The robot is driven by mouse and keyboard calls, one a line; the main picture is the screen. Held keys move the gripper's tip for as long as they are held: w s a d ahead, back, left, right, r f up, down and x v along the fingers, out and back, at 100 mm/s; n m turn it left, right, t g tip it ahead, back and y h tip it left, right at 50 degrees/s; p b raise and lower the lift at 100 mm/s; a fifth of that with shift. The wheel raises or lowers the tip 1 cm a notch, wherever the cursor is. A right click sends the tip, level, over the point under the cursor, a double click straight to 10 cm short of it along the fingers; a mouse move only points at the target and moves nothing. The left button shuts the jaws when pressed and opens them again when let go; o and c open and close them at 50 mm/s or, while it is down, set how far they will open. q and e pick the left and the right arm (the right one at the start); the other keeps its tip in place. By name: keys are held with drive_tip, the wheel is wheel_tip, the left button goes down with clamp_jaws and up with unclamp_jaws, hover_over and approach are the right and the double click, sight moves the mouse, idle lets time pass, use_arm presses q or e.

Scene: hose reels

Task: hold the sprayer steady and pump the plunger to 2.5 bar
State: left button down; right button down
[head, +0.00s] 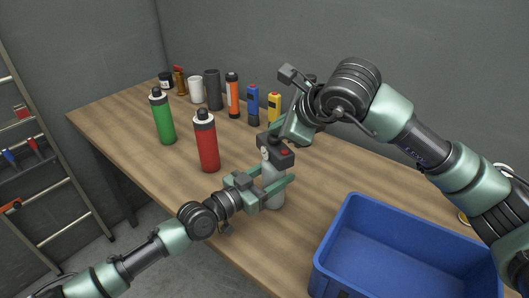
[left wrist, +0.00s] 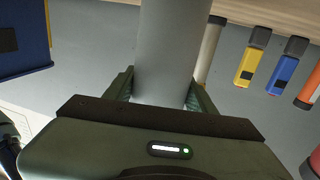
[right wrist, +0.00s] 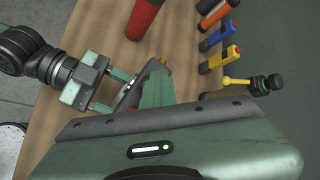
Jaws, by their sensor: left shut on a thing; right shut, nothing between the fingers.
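The sprayer (head: 273,190) stands upright near the table's front edge, with a pale grey body and a dark head with a red spot. A small round gauge (head: 265,153) shows on the head, too small to read. My left gripper (head: 270,188) is shut around the body. The left wrist view shows the grey body (left wrist: 172,50) between its fingers. My right gripper (head: 276,136) is shut and empty, pointing down right over the head. In the right wrist view its fingers (right wrist: 157,88) cover part of the head. The plunger is hidden, and I cannot tell whether the fingers touch it.
A blue crate (head: 340,240) sits at the right front of the wooden table (head: 225,205). A red bottle (head: 207,145) and a green bottle (head: 163,120) stand left of the sprayer. Yellow (head: 274,106), blue (head: 253,103) and orange (head: 232,95) containers stand behind.

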drive_tip(key=shift+s+d+f, duration=0.15)
drive_tip(key=shift+d+f, duration=0.05)
drive_tip(key=shift+f, duration=0.9)
drive_tip(key=shift+a+r, duration=0.15)
drive_tip(key=shift+r, duration=3.1)
